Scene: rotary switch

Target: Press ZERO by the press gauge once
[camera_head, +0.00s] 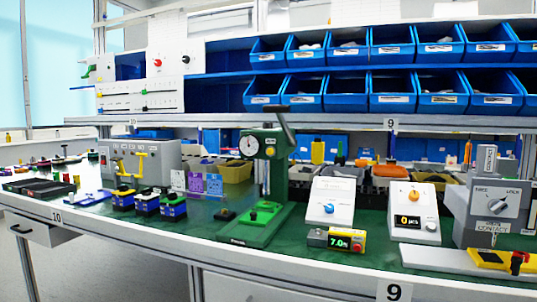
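A green press (278,170) with a round dial (250,146) and a dark lever stands on the green mat near the middle. Its green base (250,225) reaches towards the front edge. A small yellow gauge box (316,240) lies just right of the base, with a dark display (340,242) in green digits that look like 7.0. A small red-orange button (357,246) shows at its right end. Any lettering by the button is too small to read. My gripper is not in view, and nothing visible touches the gauge.
Two white sloped boxes with knobs, one blue (329,208) and one orange (414,196), stand behind and right of the gauge. A grey switch box (490,206) stands at the far right. Small black-and-blue blocks (147,203) stand left. The bench's front edge lies close before the gauge.

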